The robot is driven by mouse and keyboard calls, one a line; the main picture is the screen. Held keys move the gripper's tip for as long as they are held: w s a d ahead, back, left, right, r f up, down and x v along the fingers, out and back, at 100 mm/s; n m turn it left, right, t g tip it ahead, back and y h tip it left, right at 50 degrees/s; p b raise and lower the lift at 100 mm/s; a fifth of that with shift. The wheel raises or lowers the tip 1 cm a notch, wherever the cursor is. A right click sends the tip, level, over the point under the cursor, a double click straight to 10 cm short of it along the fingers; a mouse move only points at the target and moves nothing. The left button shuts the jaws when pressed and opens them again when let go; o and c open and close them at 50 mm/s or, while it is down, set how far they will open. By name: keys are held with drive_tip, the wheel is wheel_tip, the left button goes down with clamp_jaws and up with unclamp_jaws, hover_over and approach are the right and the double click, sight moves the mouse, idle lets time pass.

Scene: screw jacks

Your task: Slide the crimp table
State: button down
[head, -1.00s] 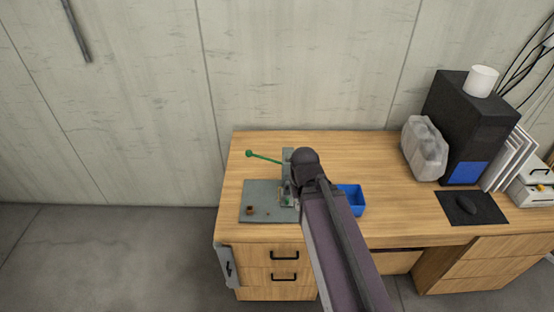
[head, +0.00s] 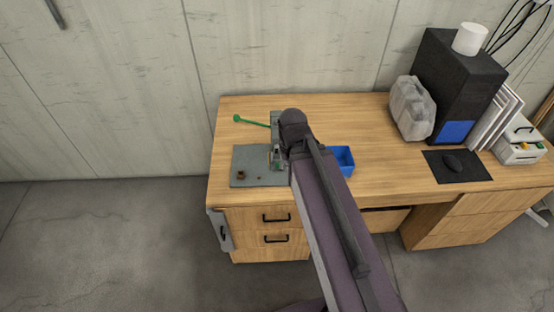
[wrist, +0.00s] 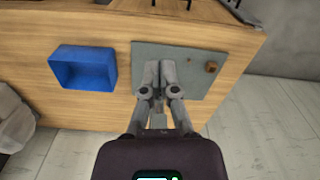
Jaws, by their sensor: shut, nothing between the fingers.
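A grey flat plate (head: 250,165) lies at the left end of the wooden desk, with a small brown knob (head: 241,174) on it. A grey press-like fixture with a green lever (head: 252,122) stands at its back right, partly hidden by my arm. I cannot tell which part is the crimp table. In the wrist view, the plate (wrist: 190,59) lies beneath my gripper (wrist: 160,70), with the brown knob (wrist: 211,67) to the right. The two fingers are together and empty over the plate's left part. Contact cannot be told.
A blue open bin (head: 342,158) sits right of the fixture; it also shows in the wrist view (wrist: 83,68). Bare desk lies between bin and mat.

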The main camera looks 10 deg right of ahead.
drive_tip(key=c, duration=0.9)
unclamp_jaws()
drive_tip(key=o, duration=0.3)
drive_tip(key=shift+w+f, duration=0.25)
drive_tip(key=m+b, duration=1.6)
hover_over(277, 163)
drive_tip(key=f, duration=1.5)
drive_tip(key=shift+s+f, duration=0.15)
drive_tip(key=shift+s, duration=0.2)
drive_tip(key=shift+w+f+m, duration=0.2)
drive_tip(key=shift+w+m, duration=0.2)
drive_tip(key=shift+m, duration=0.2)
drive_tip(key=shift+f, duration=0.2)
drive_tip(key=shift+d+f+b, duration=0.1)
drive_tip(key=shift+f+b, duration=3.45)
drive_tip(key=shift+b, duration=0.3)
